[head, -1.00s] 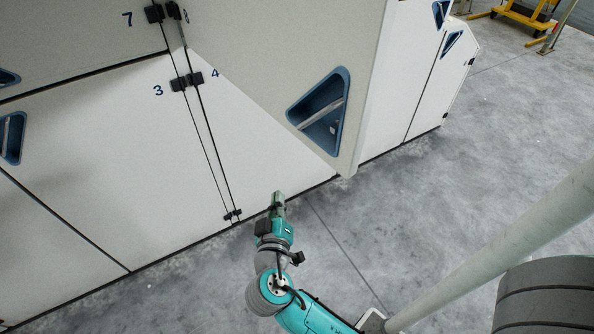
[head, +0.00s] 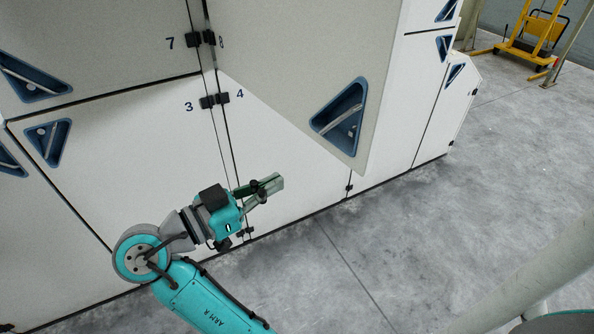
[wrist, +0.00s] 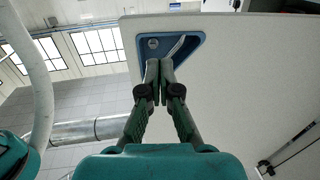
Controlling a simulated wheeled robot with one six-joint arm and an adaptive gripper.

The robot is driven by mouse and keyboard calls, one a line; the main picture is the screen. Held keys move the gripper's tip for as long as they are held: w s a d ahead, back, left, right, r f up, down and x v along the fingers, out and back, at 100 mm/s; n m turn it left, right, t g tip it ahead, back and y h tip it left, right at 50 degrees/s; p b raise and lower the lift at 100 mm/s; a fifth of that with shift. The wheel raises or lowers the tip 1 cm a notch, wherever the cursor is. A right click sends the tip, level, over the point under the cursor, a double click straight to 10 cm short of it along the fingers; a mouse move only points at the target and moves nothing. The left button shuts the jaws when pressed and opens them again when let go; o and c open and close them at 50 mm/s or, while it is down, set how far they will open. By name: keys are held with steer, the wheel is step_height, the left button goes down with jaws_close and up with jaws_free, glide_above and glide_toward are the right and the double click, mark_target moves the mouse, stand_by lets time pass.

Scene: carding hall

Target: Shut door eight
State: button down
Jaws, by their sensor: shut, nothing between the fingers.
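My gripper (head: 278,182) is shut and empty, below and left of that recess, pointing right in the head view. In the wrist view my fingertips (wrist: 160,68) overlap the lower part of the blue recess (wrist: 190,42). Whether they touch the door cannot be told.
Door seven (head: 110,40) and door three (head: 120,150) on the left look shut. Small black hinges (head: 208,40) sit between the doors. The grey floor (head: 400,230) in front is clear. A yellow lift truck (head: 530,40) stands far back right.

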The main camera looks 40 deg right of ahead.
mark_target(336, 151)
steer(key=d, duration=0.4)
steer(key=s+d, duration=0.1)
steer(key=d, duration=0.8)
steer(key=shift+s+d, duration=0.1)
steer(key=shift+s, duration=0.15)
